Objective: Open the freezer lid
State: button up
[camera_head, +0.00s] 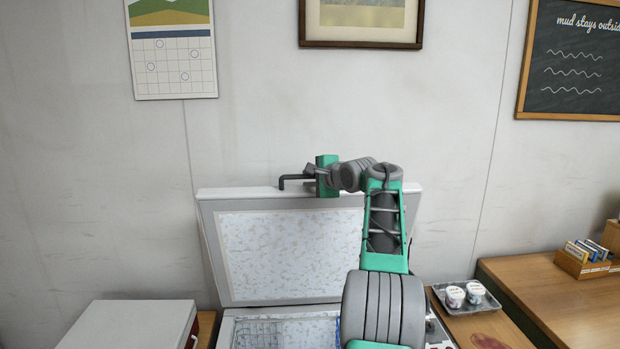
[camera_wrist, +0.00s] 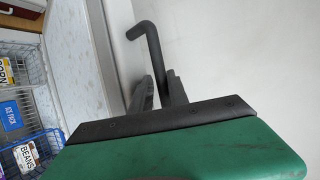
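The freezer lid (camera_head: 290,255) stands raised, nearly upright, with its pale frosted inner face towards me. The open freezer (camera_head: 285,316) is below it. A dark bent bar, the lid handle (camera_head: 288,179), is at the lid's top edge. My gripper (camera_head: 312,172) is at this handle, its fingers close on either side of the bar. In the wrist view the handle (camera_wrist: 153,48) runs between the two dark fingers (camera_wrist: 160,90), and the lid (camera_wrist: 85,60) lies along the left. My arm hides the lid's right part.
Wire baskets (camera_wrist: 22,110) with labelled packs are inside the freezer. A white box-like unit (camera_head: 130,325) stands at the left. A tray with two cups (camera_head: 455,297) and a wooden counter (camera_head: 560,300) are at the right. The wall is close behind the lid.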

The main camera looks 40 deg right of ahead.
jog(key=shift+o, duration=1.6)
jog(key=shift+s+d, duration=0.1)
jog(key=shift+s, duration=0.2)
jog(key=b+v, duration=0.3)
jog(key=v, duration=0.4)
jog(key=shift+a+r, duration=0.25)
jog(key=shift+r, duration=0.05)
jog(key=shift+s, duration=0.1)
